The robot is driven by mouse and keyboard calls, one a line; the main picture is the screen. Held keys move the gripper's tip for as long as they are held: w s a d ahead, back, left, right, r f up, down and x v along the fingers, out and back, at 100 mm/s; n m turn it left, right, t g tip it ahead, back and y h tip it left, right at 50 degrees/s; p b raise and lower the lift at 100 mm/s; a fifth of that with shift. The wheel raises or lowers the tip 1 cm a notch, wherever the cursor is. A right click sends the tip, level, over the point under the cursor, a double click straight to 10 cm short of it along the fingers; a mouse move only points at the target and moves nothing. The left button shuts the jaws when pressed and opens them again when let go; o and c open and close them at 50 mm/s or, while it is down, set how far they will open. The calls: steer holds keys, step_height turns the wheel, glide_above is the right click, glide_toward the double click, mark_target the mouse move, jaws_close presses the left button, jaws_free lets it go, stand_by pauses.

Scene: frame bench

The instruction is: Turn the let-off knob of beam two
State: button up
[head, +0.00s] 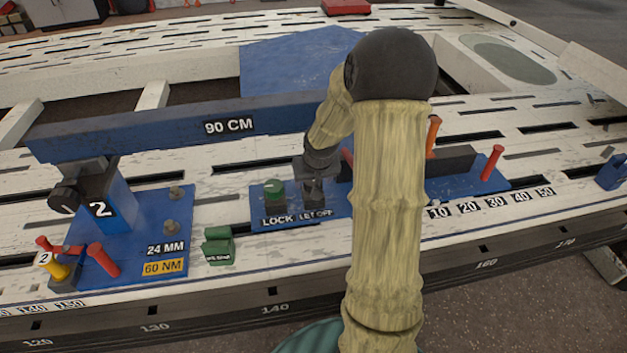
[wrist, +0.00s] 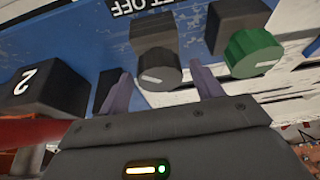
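The let-off knob (wrist: 158,72) is dark grey with a pale pointer mark and sits on a dark block under the LET OFF label (wrist: 148,5) in the wrist view. My gripper (wrist: 161,76) is open, with one finger on each side of this knob. I cannot tell whether the fingers touch it. In the head view my gripper (head: 314,178) comes down over the LET OFF spot and mostly hides the knob. The green LOCK knob (head: 274,188) stands just left of it, and it also shows in the wrist view (wrist: 253,53). The beam's post (head: 104,205) carries a 2.
The blue 90 CM beam (head: 170,130) runs behind my gripper. A black knob (head: 66,199) is on the left post. Red handles (head: 103,259) stand on the left blue plate. A green block (head: 218,246) lies in front. A dark block marked 2 (wrist: 43,88) is beside the let-off knob.

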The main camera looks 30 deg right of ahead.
steer(key=c, duration=0.8)
steer(key=shift+r+n+p, duration=0.15)
steer(key=shift+n+p, duration=0.15)
steer(key=shift+p, duration=0.55)
steer(key=n+p, duration=0.1)
steer(key=p, duration=0.2)
steer(key=shift+s+r+y, duration=0.1)
steer(key=shift+r+y, duration=0.05)
steer(key=shift+y, duration=0.25)
steer(key=n+y+p, duration=0.1)
steer(key=n+p, duration=0.2)
steer(key=p, duration=0.4)
steer(key=shift+d+r, duration=0.15)
steer(key=n+p, duration=0.2)
steer(key=p, duration=0.2)
steer(key=shift+y+p, duration=0.4)
steer(key=shift+d+f+n+p, duration=0.1)
steer(key=shift+f+n+p, duration=0.2)
steer(key=shift+n+p, duration=0.35)
steer(key=shift+f, duration=0.15)
